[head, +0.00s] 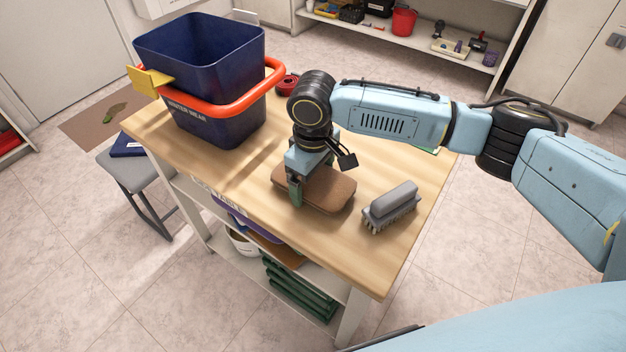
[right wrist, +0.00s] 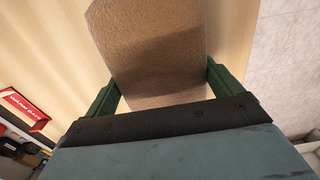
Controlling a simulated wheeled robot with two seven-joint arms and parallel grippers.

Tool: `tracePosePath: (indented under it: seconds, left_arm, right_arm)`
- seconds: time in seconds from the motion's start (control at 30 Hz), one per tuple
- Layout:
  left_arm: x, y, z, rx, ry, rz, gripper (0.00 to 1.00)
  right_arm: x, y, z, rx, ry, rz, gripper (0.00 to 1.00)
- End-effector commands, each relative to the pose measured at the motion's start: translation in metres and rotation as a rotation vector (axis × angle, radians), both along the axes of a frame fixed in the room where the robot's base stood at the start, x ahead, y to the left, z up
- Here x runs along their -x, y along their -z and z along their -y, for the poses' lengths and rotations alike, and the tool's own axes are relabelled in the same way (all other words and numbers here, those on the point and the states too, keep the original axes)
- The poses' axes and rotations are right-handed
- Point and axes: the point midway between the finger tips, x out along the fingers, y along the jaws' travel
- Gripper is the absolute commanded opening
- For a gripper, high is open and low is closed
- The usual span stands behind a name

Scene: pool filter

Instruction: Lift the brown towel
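The brown towel (head: 326,190) is a folded, rounded pad lying flat on the wooden table, near its front edge. My right gripper (head: 303,193) is over the towel's left part, pointing down. In the right wrist view the towel (right wrist: 150,50) runs between the two green fingers of my right gripper (right wrist: 165,88). The fingers are spread wide, one at each side of the towel. I cannot tell whether they touch it. My left gripper is not in view.
A grey scrub brush (head: 391,206) stands just right of the towel. A dark blue bin (head: 205,95) with an orange ring (head: 245,101) stands at the table's left. The wooden tabletop (head: 345,255) is clear in front. A grey stool (head: 150,170) is left of the table.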

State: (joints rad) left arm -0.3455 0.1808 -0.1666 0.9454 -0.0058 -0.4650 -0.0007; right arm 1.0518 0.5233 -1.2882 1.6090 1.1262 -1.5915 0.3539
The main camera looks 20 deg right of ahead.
Motion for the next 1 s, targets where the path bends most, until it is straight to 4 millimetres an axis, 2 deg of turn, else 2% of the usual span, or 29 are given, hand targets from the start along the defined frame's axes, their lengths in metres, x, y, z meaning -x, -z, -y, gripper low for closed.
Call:
tracePosePath:
  seconds: [0.07, 0.37, 0.47, 0.8, 1.0]
  left_arm:
    - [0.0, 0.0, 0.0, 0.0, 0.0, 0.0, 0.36]
    - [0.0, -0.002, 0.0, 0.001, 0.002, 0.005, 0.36]
    - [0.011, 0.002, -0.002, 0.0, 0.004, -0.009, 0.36]
    - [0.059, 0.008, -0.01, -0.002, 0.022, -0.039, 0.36]
    - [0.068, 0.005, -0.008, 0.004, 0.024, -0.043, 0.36]
  right_arm:
    - [0.0, 0.0, 0.0, 0.0, 0.0, 0.0, 0.66]
    - [0.0, -0.005, 0.0, -0.001, 0.0, 0.001, 0.66]
    - [0.0, -0.016, 0.0, -0.001, -0.001, 0.002, 0.66]
    - [-0.001, -0.073, 0.0, -0.001, 0.0, 0.002, 0.66]
    - [-0.001, -0.097, -0.001, -0.002, 0.0, 0.001, 0.66]
